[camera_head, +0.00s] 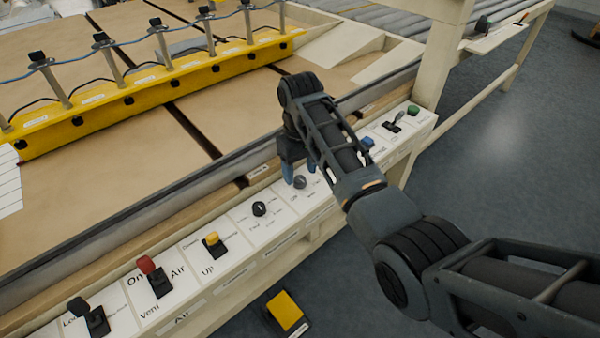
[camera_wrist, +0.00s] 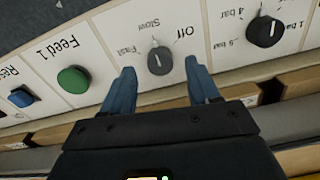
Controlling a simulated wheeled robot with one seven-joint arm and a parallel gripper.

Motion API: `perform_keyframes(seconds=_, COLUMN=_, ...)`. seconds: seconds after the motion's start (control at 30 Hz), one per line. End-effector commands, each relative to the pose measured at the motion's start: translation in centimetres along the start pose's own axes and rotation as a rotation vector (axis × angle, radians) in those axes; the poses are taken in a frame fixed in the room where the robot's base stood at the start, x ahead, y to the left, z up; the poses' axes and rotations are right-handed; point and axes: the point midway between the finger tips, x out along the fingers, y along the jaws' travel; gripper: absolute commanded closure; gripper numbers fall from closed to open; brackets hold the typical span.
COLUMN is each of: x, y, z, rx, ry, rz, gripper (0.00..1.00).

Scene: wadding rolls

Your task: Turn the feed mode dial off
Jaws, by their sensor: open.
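The feed mode dial (camera_wrist: 160,61) is a small grey round knob on a white label with the words Fast, Slow and Off. Its white mark appears to point toward Slow. In the head view the dial (camera_head: 300,182) sits on the sloped control panel, just by my fingertips. My gripper (camera_wrist: 159,68) is open, with one blue finger on each side of the dial and a visible gap on both sides. In the head view my gripper (camera_head: 299,172) points down at the panel. I cannot tell how far the fingertips are above it.
Close by are a black pressure dial (camera_wrist: 264,31), a green button (camera_wrist: 73,79) and a blue button (camera_wrist: 21,97). Farther along the panel (camera_head: 235,240) are a yellow knob (camera_head: 212,239), a red-topped lever (camera_head: 147,265) and a black lever (camera_head: 78,306). A yellow bar (camera_head: 140,90) crosses the table.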

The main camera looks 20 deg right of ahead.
Motion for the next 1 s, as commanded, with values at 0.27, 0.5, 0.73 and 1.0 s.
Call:
perform_keyframes(seconds=0.27, x=2.2, y=0.0, z=0.0, rx=0.000, ry=0.001, rz=0.000, gripper=0.40)
perform_keyframes(seconds=0.5, x=2.3, y=0.0, z=0.0, rx=0.000, ry=0.001, rz=0.000, gripper=0.40)
perform_keyframes(seconds=0.73, x=2.2, y=0.0, z=0.0, rx=0.000, ry=0.001, rz=0.000, gripper=0.61)
perform_keyframes(seconds=1.0, x=2.2, y=0.0, z=0.0, rx=0.000, ry=0.001, rz=0.000, gripper=0.87)
